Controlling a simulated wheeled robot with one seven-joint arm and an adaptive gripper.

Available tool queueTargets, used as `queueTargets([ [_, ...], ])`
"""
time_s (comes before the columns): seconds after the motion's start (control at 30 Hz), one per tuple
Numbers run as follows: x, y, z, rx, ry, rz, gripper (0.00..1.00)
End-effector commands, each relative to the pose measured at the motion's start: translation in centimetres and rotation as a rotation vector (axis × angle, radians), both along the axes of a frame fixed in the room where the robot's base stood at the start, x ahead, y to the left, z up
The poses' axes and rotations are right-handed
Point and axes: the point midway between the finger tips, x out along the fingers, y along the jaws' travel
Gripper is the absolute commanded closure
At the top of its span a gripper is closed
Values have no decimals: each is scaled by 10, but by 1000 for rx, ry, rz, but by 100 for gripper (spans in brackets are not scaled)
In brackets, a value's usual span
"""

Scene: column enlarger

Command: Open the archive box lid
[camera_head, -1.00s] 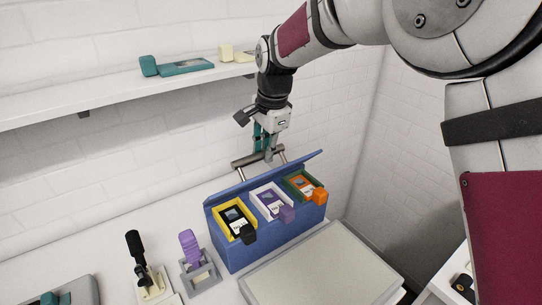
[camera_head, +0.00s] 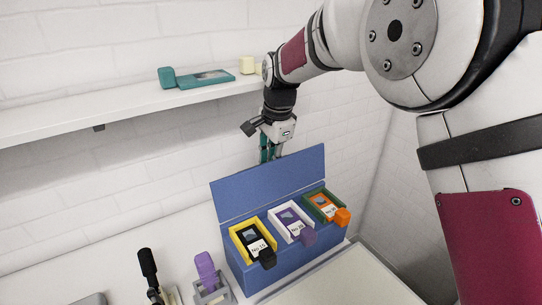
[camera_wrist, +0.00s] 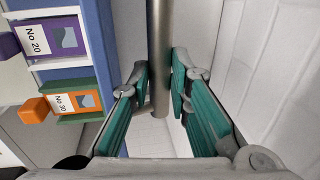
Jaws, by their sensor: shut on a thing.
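The blue archive box (camera_head: 275,272) stands on the white counter with its lid (camera_head: 268,180) raised along the back edge. The lid's broad inner face shows in the head view. My gripper (camera_head: 270,152) is behind the lid, its fingertips hidden there. In the wrist view my gripper (camera_wrist: 161,88) has its teal-padded fingers on both sides of the grey handle bar (camera_wrist: 159,40) and is shut on it. The handle is hidden behind the lid in the head view.
The box holds yellow (camera_head: 236,238), white (camera_head: 275,221) and green (camera_head: 309,203) compartments with labelled items. A purple-handled item (camera_head: 205,268) and a black-handled one (camera_head: 148,265) stand at left. A wall shelf (camera_head: 130,112) runs above, with the brick wall close behind.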

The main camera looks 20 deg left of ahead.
Motion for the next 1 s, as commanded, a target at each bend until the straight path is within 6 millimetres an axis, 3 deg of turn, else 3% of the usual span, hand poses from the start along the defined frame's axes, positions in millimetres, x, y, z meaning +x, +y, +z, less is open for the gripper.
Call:
queueTargets([
  [0.03,5,7,-4,16,-15,0,100],
  [0.73,2,11,-13,19,-7,5,100],
  [0.77,2,11,-13,19,-7,5,80],
  [0.8,3,11,-13,20,-8,5,75],
  [1.0,1,10,-15,16,-5,4,75],
])
